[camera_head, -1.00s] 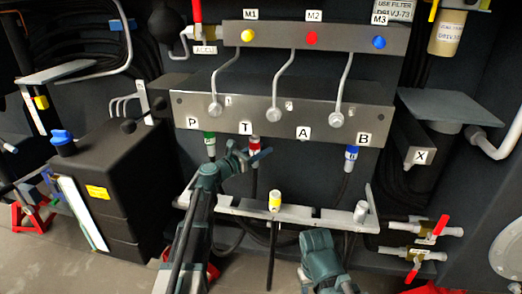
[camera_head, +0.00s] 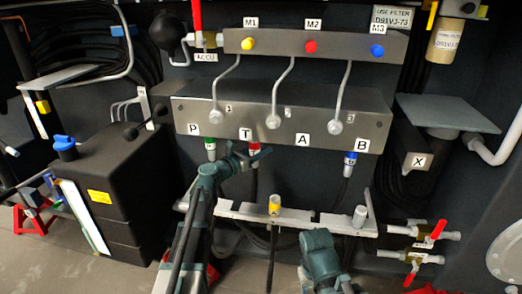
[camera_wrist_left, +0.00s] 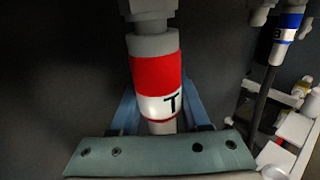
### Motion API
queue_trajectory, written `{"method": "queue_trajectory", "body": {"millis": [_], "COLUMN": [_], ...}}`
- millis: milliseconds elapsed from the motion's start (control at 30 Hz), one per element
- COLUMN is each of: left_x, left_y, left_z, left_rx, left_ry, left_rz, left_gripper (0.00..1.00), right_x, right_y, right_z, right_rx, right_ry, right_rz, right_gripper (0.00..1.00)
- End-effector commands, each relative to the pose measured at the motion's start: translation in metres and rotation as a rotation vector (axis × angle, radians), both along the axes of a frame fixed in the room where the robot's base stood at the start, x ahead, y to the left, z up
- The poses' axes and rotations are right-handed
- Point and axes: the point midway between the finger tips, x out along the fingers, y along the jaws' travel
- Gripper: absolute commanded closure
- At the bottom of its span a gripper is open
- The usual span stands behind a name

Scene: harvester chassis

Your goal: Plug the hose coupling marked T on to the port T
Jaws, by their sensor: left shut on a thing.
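The T coupling (camera_head: 254,149) is a red-banded hose end with a white T label. It stands upright under the T label of the valve block (camera_head: 215,119). My left gripper (camera_head: 250,159) is shut on its lower part, and the fingers sit either side of it. In the left wrist view the T coupling (camera_wrist_left: 157,82) lines up under a grey fitting (camera_wrist_left: 150,12), with its grey top against or very near it; I cannot tell if it is seated. Port T itself is mostly hidden.
A green coupling (camera_head: 210,147) is under P and a blue coupling (camera_head: 350,159) under B. A yellow-banded coupling (camera_head: 275,203) stands in the pale holder rail (camera_head: 320,224) below. A black tank (camera_head: 120,195) stands left; red-handled valves (camera_head: 430,240) are low on the right.

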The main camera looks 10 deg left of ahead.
Motion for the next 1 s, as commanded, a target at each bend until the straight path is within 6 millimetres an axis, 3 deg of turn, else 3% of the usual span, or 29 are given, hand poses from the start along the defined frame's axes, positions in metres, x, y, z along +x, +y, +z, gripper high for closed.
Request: {"method": "queue_trajectory", "body": {"millis": [400, 433, 600, 1000], "left_x": [0.0000, 0.0000, -0.0001, -0.0061], "left_y": [0.0000, 0.0000, 0.0000, 0.0037], "left_z": [0.0070, 0.0070, 0.0068, 0.0063], "left_rx": [-0.001, -0.001, -0.001, 0.000], "left_ry": [0.000, 0.000, 0.000, 0.000], "left_rz": [0.000, 0.000, 0.000, 0.001], "left_gripper": [1.00, 0.52, 0.21, 0.19], "right_x": [0.0000, 0.0000, 0.0000, 0.0000], "right_y": [0.0000, 0.0000, 0.0000, 0.0000], "right_z": [0.0067, 0.0067, 0.0066, 0.0064], "right_rx": [0.000, 0.000, 0.000, 0.000], "right_ry": [0.000, 0.000, 0.000, 0.000], "right_rz": [0.000, 0.000, 0.000, 0.000], "right_gripper": [0.50, 0.50, 0.50, 0.50]}}
